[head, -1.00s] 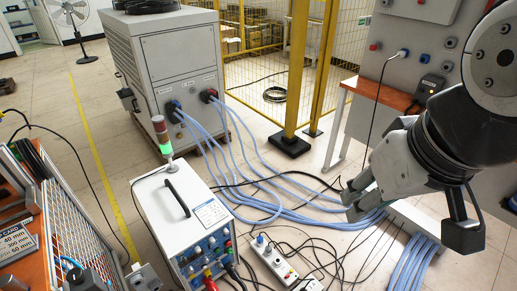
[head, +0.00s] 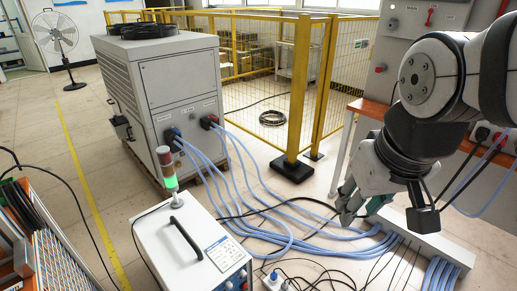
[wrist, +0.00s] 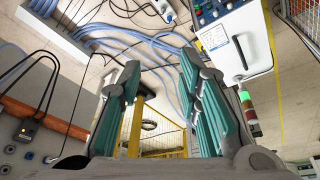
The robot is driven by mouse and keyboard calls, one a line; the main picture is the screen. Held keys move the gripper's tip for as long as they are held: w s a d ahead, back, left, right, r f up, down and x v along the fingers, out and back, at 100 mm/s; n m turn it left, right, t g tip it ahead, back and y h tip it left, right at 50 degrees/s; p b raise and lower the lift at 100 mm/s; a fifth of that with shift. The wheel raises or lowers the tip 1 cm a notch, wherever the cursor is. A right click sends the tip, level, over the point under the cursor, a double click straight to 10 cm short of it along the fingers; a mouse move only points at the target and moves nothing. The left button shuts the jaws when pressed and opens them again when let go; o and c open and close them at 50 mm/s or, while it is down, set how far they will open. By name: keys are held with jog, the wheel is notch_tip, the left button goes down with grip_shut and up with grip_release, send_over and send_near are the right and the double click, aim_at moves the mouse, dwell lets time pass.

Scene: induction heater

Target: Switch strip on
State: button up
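The white power strip (head: 273,281) lies on the floor at the bottom edge of the head view, partly cut off, with a plug in its near-left end. It also shows at the top of the wrist view (wrist: 165,10). Its switch is too small to make out. My gripper (head: 360,208) hangs in the air to the right of the strip and well above the floor. In the wrist view its two teal-padded fingers (wrist: 160,68) are apart with nothing between them.
A white unit with a signal lamp (head: 190,245) stands left of the strip. Blue hoses (head: 265,205) and black cables cross the floor to a grey cable duct (head: 425,240). A large grey cabinet (head: 185,85) and yellow fence (head: 300,85) stand behind. A workbench is at right.

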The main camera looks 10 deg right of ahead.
jog(key=w+d+f+m+g+b, duration=0.1)
jog(key=w+d+f+b, duration=0.3)
jog(key=w+f, duration=0.4)
jog(key=w+d+f+m+g+b, duration=0.1)
jog(key=w+d+f+b, duration=0.3)
jog(key=w+f, duration=0.5)
jog(key=w+d+f+m+y+b, duration=0.1)
jog(key=d+f+b, duration=0.3)
jog(key=f, duration=0.8)
jog(key=w+d+f+b, duration=0.2)
jog(key=d+f+b, duration=0.15)
jog(key=f, duration=0.75)
jog(key=s+f+m+t+y+b, duration=0.15)
jog(key=f+b, duration=0.35)
jog(key=f, duration=1.1)
jog(key=s+f+m+b, duration=0.25)
jog(key=f+b, duration=0.25)
jog(key=f, duration=1.2)
jog(key=s+f+m+t+y+b, duration=0.1)
jog(key=f+m+b, duration=0.25)
jog(key=f, duration=1.25)
jog(key=b+x, duration=0.2)
jog(key=x, duration=0.2)
jog(key=b+x, duration=0.2)
jog(key=x, duration=0.3)
jog(key=b+x, duration=0.3)
jog(key=x, duration=0.2)
jog(key=shift+s+d+f, duration=0.2)
jog(key=shift+d, duration=0.1)
grip_shut()
